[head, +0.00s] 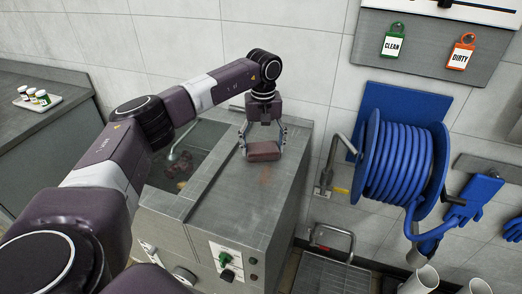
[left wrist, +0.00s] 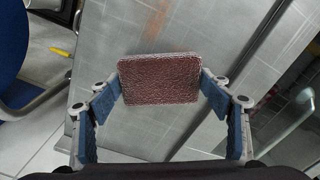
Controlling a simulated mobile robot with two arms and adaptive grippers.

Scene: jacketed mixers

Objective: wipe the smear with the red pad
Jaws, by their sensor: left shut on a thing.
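The red pad (head: 264,151) is a dull red-brown block between the fingers of my left gripper (head: 263,143), over the grey steel top of the mixer cabinet (head: 230,205). In the left wrist view the pad (left wrist: 160,79) fills the gap between the two blue-grey fingertips of the left gripper (left wrist: 160,84), which are shut on it. Whether the pad touches the steel is hard to tell. The smear (head: 265,173) is a faint brownish streak just in front of the pad in the head view. It shows as a brown streak (left wrist: 158,18) in the left wrist view. My right gripper is not in view.
An open mixer basin (head: 183,165) lies left of the steel top. A blue hose reel (head: 395,165) hangs on the wall to the right. Green CLEAN (head: 393,42) and orange DIRTY (head: 461,52) tags hang above. Small jars (head: 38,97) stand on the left counter.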

